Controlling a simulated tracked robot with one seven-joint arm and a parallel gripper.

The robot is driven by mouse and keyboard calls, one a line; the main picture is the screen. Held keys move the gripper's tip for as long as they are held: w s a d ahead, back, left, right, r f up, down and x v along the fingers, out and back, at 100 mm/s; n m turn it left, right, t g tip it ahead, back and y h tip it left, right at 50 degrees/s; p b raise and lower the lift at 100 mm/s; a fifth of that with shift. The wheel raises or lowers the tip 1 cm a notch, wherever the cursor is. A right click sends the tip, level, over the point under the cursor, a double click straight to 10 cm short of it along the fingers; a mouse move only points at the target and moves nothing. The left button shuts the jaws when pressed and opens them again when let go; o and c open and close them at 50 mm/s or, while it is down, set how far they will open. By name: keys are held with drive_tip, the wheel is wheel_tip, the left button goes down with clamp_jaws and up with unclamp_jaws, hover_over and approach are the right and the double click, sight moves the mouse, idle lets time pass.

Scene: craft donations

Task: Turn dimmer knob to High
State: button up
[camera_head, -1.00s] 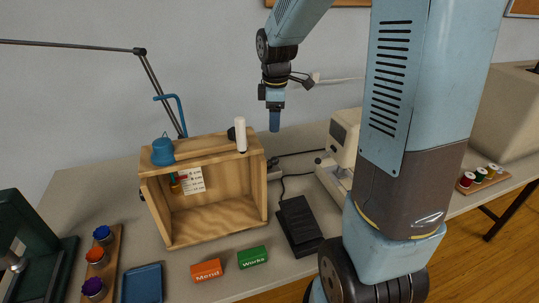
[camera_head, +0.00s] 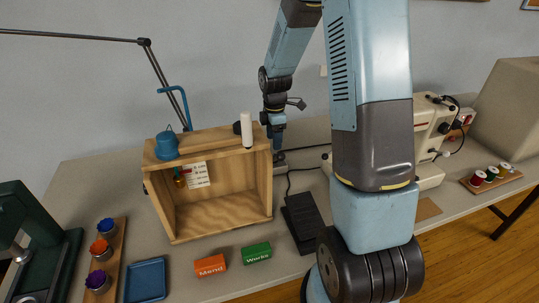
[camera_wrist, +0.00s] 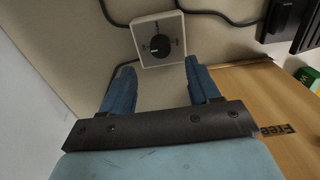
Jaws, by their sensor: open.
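The dimmer knob (camera_wrist: 159,47) is a round black knob on a square white plate (camera_wrist: 176,28) in the wrist view. Its pale pointer mark points to the left; the small lettering around it is too small to read. My gripper (camera_wrist: 161,76) is open and empty. Its two blue fingers stand apart, with the knob beyond the tips and roughly centred between them, and not touching it. In the head view my gripper (camera_head: 277,141) is low behind the right side of the wooden box, and the knob is hidden there.
The open wooden box (camera_head: 222,218) stands close beside my gripper, with a white spool (camera_head: 246,130) and blue pot (camera_head: 166,146) on top. Black cables (camera_wrist: 225,16) run near the plate. A black pedal (camera_head: 304,222) and a sewing machine (camera_head: 428,125) stand to the right.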

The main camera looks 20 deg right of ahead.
wheel_tip(320, 180, down, 7)
drive_tip(key=shift+f, duration=0.15)
drive_tip(key=shift+c, duration=0.2)
